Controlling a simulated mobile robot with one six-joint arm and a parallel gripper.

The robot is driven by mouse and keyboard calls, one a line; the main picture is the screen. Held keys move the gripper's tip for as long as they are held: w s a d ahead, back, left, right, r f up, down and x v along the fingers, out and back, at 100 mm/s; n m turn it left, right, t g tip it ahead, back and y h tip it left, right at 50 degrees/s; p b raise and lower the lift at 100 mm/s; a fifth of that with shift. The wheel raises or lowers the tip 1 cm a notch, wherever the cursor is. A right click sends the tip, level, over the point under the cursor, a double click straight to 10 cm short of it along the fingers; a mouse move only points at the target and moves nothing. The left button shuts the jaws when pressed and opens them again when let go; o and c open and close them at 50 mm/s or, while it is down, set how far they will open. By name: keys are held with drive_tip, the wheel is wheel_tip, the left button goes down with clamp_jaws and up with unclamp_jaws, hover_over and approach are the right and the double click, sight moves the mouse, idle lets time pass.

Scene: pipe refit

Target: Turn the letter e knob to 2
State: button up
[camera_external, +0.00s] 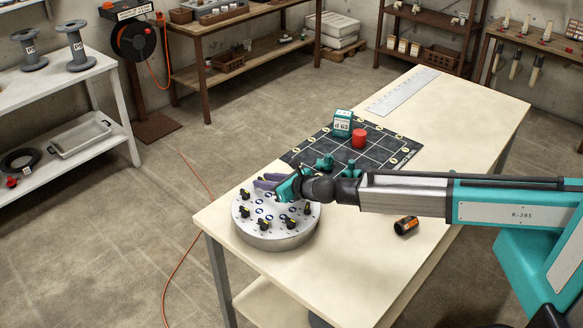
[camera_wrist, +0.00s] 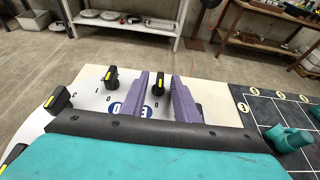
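The round white knob panel (camera_external: 262,222) sits at the table's near left corner. It carries several black knobs with yellow marks. My gripper (camera_external: 268,182) is over the panel's far edge. In the wrist view, its two purple fingers (camera_wrist: 163,90) stand apart. One black knob (camera_wrist: 158,86) shows in the gap between them; whether they touch it is unclear. Another knob (camera_wrist: 111,77) is just left of the fingers, and a third knob (camera_wrist: 58,101) is further left. A blue label (camera_wrist: 116,108) is partly hidden by the left finger. I cannot tell which knob is letter e.
A dark grid mat (camera_external: 365,148) behind the panel bears a teal-and-white block (camera_external: 343,122), a red cylinder (camera_external: 359,138) and teal pieces (camera_external: 325,162). An orange-black cylinder (camera_external: 406,226) lies right of the panel. A ruler (camera_external: 403,91) lies at the back.

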clamp_jaws()
